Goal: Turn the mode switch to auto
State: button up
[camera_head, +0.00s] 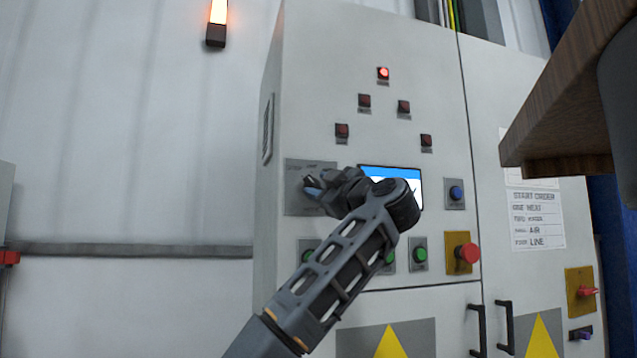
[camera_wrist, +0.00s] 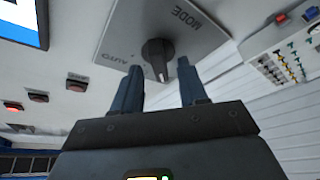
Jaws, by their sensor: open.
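The mode switch is a dark round knob (camera_wrist: 157,57) on a grey plate (camera_wrist: 112,33) marked MODE and AUTO in the wrist view. Its pale pointer mark faces down in that view, and the AUTO label is to its lower left. In the head view the plate (camera_head: 296,203) is on the left of the cabinet front, with the knob mostly hidden by my gripper (camera_head: 313,186). My gripper is open in the wrist view (camera_wrist: 160,65), one finger on each side of the knob. I cannot tell whether either finger touches it.
A screen (camera_head: 405,184) is right of the switch, partly behind my arm. A blue button (camera_head: 456,194), green button (camera_head: 420,254) and red emergency button (camera_head: 467,254) are nearby. Red lamps (camera_head: 383,73) are above. A wooden board edge (camera_head: 560,100) juts in at upper right.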

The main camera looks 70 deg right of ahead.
jog(key=shift+w+d+r, duration=0.15)
jog(key=shift+w+d, duration=0.1)
jog(key=shift+w, duration=0.15)
grip_shut()
